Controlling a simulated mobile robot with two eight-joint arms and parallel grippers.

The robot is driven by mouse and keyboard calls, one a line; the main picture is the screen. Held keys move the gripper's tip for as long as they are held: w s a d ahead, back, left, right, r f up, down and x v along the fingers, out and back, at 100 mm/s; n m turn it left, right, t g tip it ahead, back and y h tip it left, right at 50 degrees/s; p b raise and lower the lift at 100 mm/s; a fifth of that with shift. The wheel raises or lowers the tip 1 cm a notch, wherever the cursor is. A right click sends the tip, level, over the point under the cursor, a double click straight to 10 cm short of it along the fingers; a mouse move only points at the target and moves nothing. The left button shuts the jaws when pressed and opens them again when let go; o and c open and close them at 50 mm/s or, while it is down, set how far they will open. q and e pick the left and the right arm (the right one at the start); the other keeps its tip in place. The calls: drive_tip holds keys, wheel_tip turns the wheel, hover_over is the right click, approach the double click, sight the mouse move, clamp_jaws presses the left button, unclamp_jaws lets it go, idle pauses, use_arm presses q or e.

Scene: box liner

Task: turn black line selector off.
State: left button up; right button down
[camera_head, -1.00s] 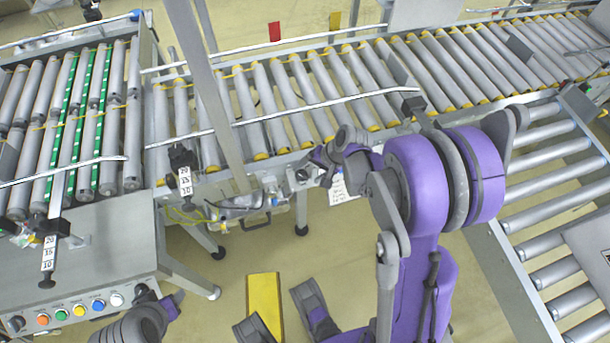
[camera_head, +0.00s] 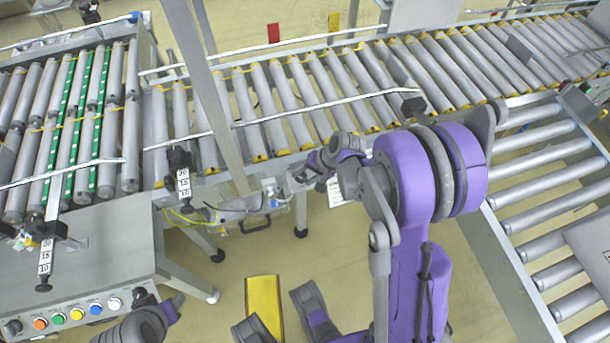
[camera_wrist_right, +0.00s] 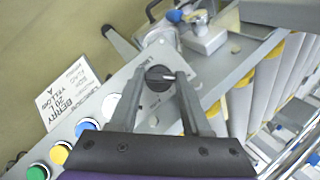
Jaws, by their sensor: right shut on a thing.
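The black line selector (camera_wrist_right: 160,77) is a round dark knob with a pale mark on a grey panel in the right wrist view. The mark points roughly rightward in that picture. My right gripper (camera_wrist_right: 167,82) is shut on the knob, one finger on each side. In the head view my right gripper (camera_head: 308,172) is at the edge of the middle conveyor, and my purple arm and wrist hide the knob. My left gripper (camera_head: 160,302) is low at the left in the head view, beside another button panel. Its jaw opening is unclear.
White (camera_wrist_right: 111,107), blue (camera_wrist_right: 86,127), yellow (camera_wrist_right: 60,153) and green buttons line the panel beside the knob. A white label card (camera_wrist_right: 70,92) is at its edge. A roller conveyor (camera_head: 300,95) runs behind my gripper. A yellow floor plate (camera_head: 264,305) lies below.

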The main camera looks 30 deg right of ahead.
drive_tip(key=m+b, duration=0.1)
drive_tip(key=m+t+b, duration=0.1)
drive_tip(key=m+t+y+b, duration=0.1)
drive_tip(key=m, duration=0.1)
drive_tip(key=shift+s+d+f, duration=0.15)
drive_tip(key=shift+s+f, duration=0.05)
drive_tip(key=shift+f, duration=0.05)
drive_tip(key=shift+s+m+t+b, duration=0.1)
drive_tip(key=shift+m+t+b, duration=1.1)
drive_tip(key=shift+m, duration=0.7)
drive_tip(key=shift+c, duration=1.8)
unclamp_jaws()
